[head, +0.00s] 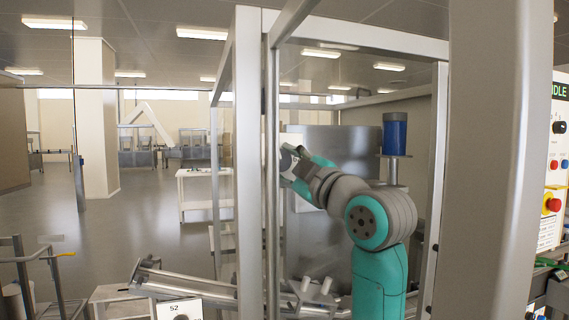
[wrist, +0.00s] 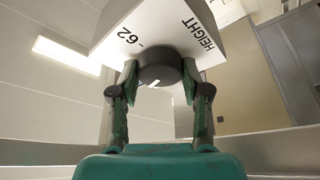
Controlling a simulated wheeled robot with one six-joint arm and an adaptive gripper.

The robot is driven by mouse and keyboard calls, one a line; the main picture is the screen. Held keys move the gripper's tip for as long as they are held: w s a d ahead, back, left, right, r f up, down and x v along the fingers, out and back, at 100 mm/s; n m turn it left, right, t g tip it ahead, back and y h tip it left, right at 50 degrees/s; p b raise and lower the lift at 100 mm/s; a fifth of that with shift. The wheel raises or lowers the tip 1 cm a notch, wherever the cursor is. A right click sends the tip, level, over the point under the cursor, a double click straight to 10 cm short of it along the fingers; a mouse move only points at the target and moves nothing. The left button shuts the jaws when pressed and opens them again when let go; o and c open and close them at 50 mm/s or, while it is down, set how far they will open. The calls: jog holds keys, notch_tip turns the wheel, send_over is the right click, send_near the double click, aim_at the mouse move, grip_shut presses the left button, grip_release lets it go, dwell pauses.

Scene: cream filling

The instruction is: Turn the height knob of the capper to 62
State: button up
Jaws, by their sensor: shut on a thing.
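The height knob (wrist: 160,72) is a dark round knob on the underside of a white box (wrist: 165,25) in the wrist view. The box bears the word HEIGHT and a 62 with a short tick beside it. A white pointer mark shows on the knob's lower edge in the picture, away from the 62 tick, which lies to its upper left. My gripper (wrist: 158,80) is shut on the knob, one finger on each side. In the head view my gripper (head: 288,165) is beyond the metal frame post, partly hidden by it.
Metal frame posts (head: 250,160) stand close around my arm. A control panel (head: 553,160) with a red button is at the right edge. A white plate marked 52 (head: 176,309) is at the lower left. A blue cylinder (head: 395,133) stands behind my arm. Open floor lies left.

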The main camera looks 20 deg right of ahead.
jog(key=shift+a+f+m+t+h, duration=0.1)
jog(key=shift+m+t+h, duration=0.4)
jog(key=shift+m, duration=1.1)
jog(key=shift+d+f+m+t+h, duration=0.1)
jog(key=shift+m+t+h, duration=0.15)
jog(key=shift+m+h, duration=1)
jog(key=shift+a+m+t+h, duration=0.1)
jog(key=shift+m+t+h, duration=0.2)
jog(key=shift+m, duration=1.65)
jog(key=o, duration=1.1)
jog(key=shift+o, duration=0.2)
jog(key=shift+r, duration=0.15)
notch_tip(320, 180, up, 10)
